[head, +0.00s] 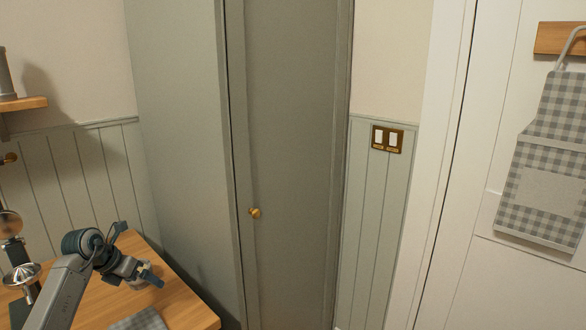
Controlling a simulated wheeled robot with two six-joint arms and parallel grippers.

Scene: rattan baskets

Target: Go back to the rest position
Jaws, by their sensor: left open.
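My left gripper (152,279) shows in the lower left of the head view, at the end of my left arm. It is open and appears empty, over the wooden counter (190,307). My right gripper is out of view. No basket is in view.
A grey cloth (140,321) lies at the counter's front edge. Shiny metal ware (22,275) stands at the far left, close to my left arm. A grey-green door with a brass knob (255,213) is ahead. A checked apron (548,165) hangs at the right.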

